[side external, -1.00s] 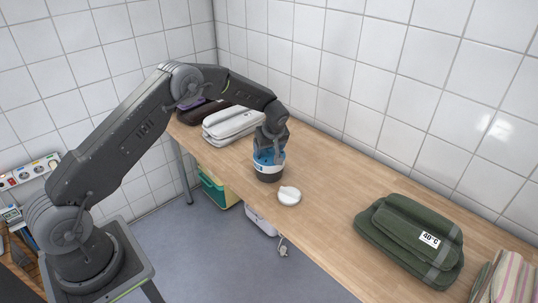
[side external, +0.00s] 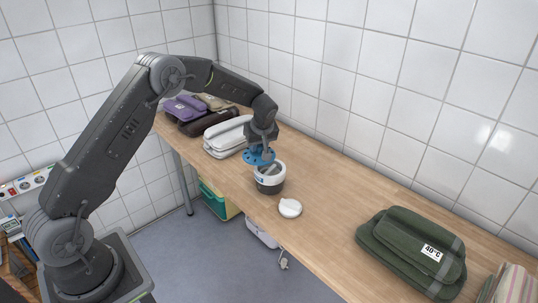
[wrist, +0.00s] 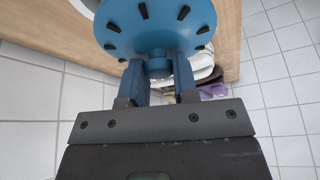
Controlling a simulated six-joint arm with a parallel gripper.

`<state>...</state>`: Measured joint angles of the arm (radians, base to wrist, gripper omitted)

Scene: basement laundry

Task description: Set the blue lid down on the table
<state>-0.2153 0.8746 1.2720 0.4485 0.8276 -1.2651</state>
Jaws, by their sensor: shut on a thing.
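The blue lid (side external: 254,157) is held by its knob in my gripper (side external: 264,152), above and slightly left of an open container (side external: 270,180) with a white top and dark base. In the wrist view the blue lid (wrist: 160,22) shows as a round disc with black marks around its rim. The fingers of my gripper (wrist: 159,72) are closed on the knob below it. The lid is apart from the table (side external: 322,200), and the container stands upright on the wood.
A white round lid (side external: 290,208) lies on the table in front of the container. Folded white cloths (side external: 228,136) and purple and dark bundles (side external: 186,108) are behind. A green folded stack (side external: 412,250) is at the right.

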